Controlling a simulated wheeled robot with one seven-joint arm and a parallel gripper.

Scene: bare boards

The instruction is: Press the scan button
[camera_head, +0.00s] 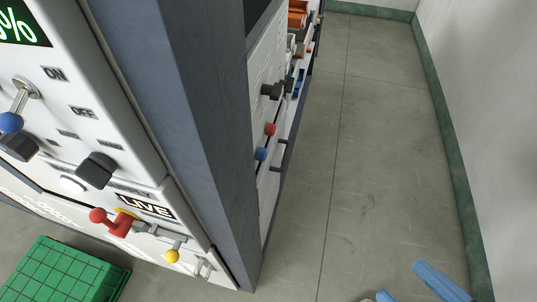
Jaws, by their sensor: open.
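A white control panel (130,150) on a slanted cabinet face fills the left side of the head view. It carries a toggle lever with a blue ball (11,122), dark knobs (96,170), and a pale round button-like part (73,184) beside the nearer knob. A red handle (118,222) and a yellow ball knob (172,256) sit near a LIVE sign (146,206). I can read no scan label, so I cannot tell which control is the scan button. My gripper is not in view; only blue parts, apparently of my arm, show at the bottom right.
A thick grey post (190,110) edges the panel. Beyond it, another panel has red (270,129) and blue (261,154) knobs and handles that stick out. A green gridded block (65,270) lies at the lower left. Open grey floor (370,150) runs to a white wall.

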